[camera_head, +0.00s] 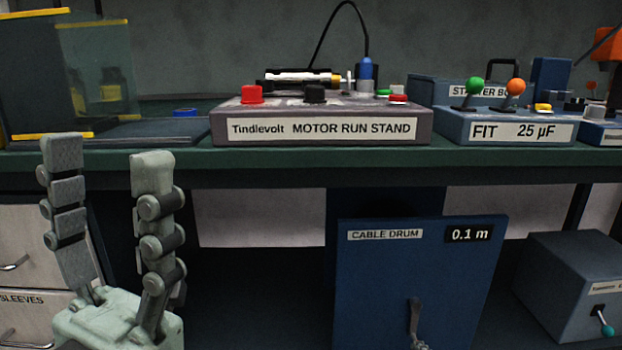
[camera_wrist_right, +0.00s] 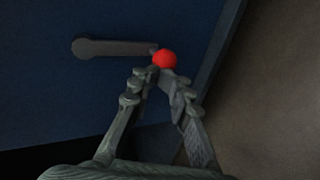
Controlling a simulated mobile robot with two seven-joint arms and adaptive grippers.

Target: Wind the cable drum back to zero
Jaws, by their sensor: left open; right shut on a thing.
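The cable drum (camera_head: 375,275) is a dark blue box under the bench, with a "CABLE DRUM" label and a display (camera_head: 469,233) reading 0.1 m. Its grey crank arm (camera_head: 415,318) points down in the head view. In the right wrist view the crank arm (camera_wrist_right: 110,48) ends at a red knob (camera_wrist_right: 165,59). My right gripper (camera_wrist_right: 160,72) is shut on the red knob; in the head view only a bit of it shows at the bottom edge. My left gripper (camera_head: 108,150) is open and empty, fingers up, in front of the bench at the left.
The bench (camera_head: 300,162) carries the motor run stand (camera_head: 320,128) and a blue "FIT 25 µF" box (camera_head: 510,130). A grey-blue box with a teal-tipped lever (camera_head: 570,280) stands right of the drum. Drawers (camera_head: 35,312) are at the left, behind my left gripper.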

